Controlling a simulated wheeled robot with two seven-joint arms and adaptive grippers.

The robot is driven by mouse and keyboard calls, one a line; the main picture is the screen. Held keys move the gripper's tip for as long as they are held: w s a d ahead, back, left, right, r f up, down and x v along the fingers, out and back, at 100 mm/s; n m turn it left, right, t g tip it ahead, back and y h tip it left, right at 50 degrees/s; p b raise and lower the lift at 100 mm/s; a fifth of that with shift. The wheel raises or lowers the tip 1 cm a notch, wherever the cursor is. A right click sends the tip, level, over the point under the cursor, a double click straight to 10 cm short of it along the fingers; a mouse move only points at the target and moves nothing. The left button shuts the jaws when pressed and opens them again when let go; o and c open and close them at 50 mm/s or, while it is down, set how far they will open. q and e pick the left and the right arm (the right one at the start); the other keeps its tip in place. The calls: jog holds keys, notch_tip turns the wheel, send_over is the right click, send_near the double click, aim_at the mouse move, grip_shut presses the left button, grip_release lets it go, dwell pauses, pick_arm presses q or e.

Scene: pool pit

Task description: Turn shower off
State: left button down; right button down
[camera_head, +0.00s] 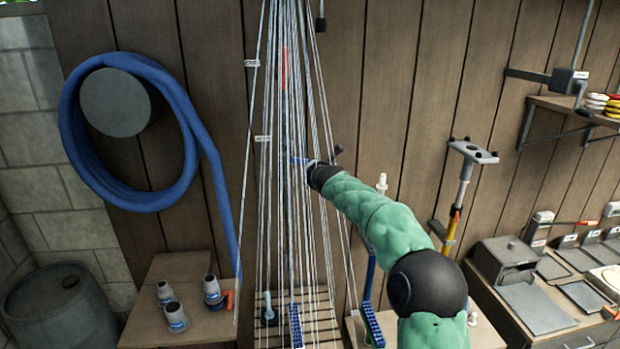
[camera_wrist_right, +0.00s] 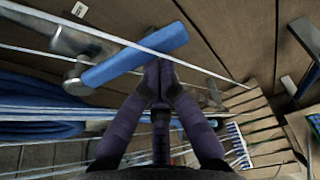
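Thin pale streaks of shower water (camera_head: 277,215) fan down the plank wall from above; the shower head is out of view. A blue lever handle (camera_head: 298,160) sits on the wall among the streaks. It fills the upper middle of the right wrist view (camera_wrist_right: 135,54), running tilted up to the right from a metal valve body (camera_wrist_right: 75,75). My right gripper (camera_head: 312,168) is at the handle, partly hidden by its own wrist. In the wrist view its fingertips (camera_wrist_right: 158,68) are together, at the lower edge of the handle, seemingly touching it. My left gripper is not in view.
A coiled blue hose (camera_head: 180,100) hangs at left. A slatted wooden grate (camera_head: 322,325) lies below. A wooden block (camera_head: 190,268) with several nozzles stands at lower left. A pole-like tool (camera_head: 462,190) and a workbench (camera_head: 530,300) are at right.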

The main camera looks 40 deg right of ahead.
jog(key=shift+s+d+r+n+p, duration=0.1)
jog(key=shift+d+r+n+p, duration=0.15)
jog(key=shift+r, duration=0.2)
jog(key=shift+s+r+n+p, duration=0.1)
jog(key=shift+r+n+p, duration=0.05)
jog(key=shift+r+p, duration=0.2)
jog(key=shift+r, duration=0.1)
notch_tip(320, 180, down, 5)
jog(key=b, duration=0.4)
jog(key=r+v, duration=0.1)
jog(key=v, duration=0.9)
jog(key=shift+w+a, duration=0.2)
